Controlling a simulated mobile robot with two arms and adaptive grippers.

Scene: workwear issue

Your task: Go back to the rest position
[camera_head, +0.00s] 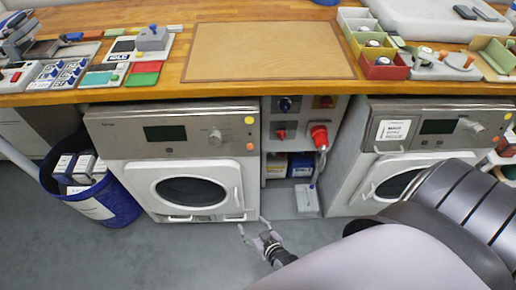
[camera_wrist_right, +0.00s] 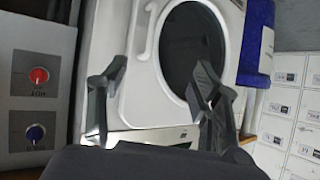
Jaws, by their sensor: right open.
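My right gripper (camera_head: 262,238) hangs low over the floor in the head view, in front of the gap between the two machines. Its fingers are spread and nothing is between them. In the right wrist view its two open fingers (camera_wrist_right: 155,95) show against the white front of a washing machine (camera_wrist_right: 118,65) and its dark round door. My right arm (camera_head: 440,225) fills the lower right of the head view and hides part of the right machine. My left gripper is not in the head view.
A wooden counter (camera_head: 215,90) with a tan mat, small bins and tools runs above the left machine (camera_head: 185,165) and right machine (camera_head: 385,165). A blue bin (camera_head: 115,200) with boxes stands at left. A cabinet with red and blue knobs (camera_head: 300,130) stands between the machines.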

